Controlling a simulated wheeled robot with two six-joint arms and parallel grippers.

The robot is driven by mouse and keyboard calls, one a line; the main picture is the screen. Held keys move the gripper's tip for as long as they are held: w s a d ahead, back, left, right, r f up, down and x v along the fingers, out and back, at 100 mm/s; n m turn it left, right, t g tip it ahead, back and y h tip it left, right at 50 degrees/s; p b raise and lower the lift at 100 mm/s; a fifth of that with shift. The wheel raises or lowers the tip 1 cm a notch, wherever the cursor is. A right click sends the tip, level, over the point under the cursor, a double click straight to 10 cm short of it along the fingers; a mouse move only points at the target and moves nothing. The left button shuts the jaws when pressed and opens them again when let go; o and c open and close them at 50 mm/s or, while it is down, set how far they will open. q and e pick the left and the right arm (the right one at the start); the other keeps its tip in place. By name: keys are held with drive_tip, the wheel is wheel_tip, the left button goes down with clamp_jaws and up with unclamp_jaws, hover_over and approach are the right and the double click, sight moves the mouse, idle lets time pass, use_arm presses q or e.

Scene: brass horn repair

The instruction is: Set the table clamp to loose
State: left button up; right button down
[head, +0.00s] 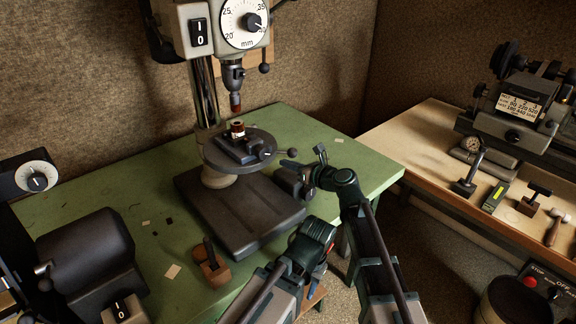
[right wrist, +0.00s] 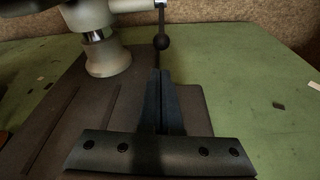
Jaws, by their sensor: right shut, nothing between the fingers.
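The table clamp appears as a dark lever with a black ball knob (head: 293,153) beside the round drill-press table (head: 262,138). My right gripper (head: 287,164) is at the table's right side, close to the knob. In the right wrist view, the right gripper (right wrist: 158,75) is shut and empty, its fingers in line with the lever. I cannot tell whether the fingertips touch it. My left arm is folded low in the head view; its fingers are not clearly seen.
The drill press base (head: 240,215) and column (head: 205,92) stand close by. A small vise (head: 238,147) sits on the round table. A wooden block tool (head: 210,264) lies on the green bench (head: 110,192). The bench is clear behind the base at right.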

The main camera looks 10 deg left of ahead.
use_arm(q)
drive_tip(key=shift+f+b, duration=0.65)
drive_tip(key=shift+f, duration=0.15)
use_arm(e)
drive_tip(key=x, duration=0.7)
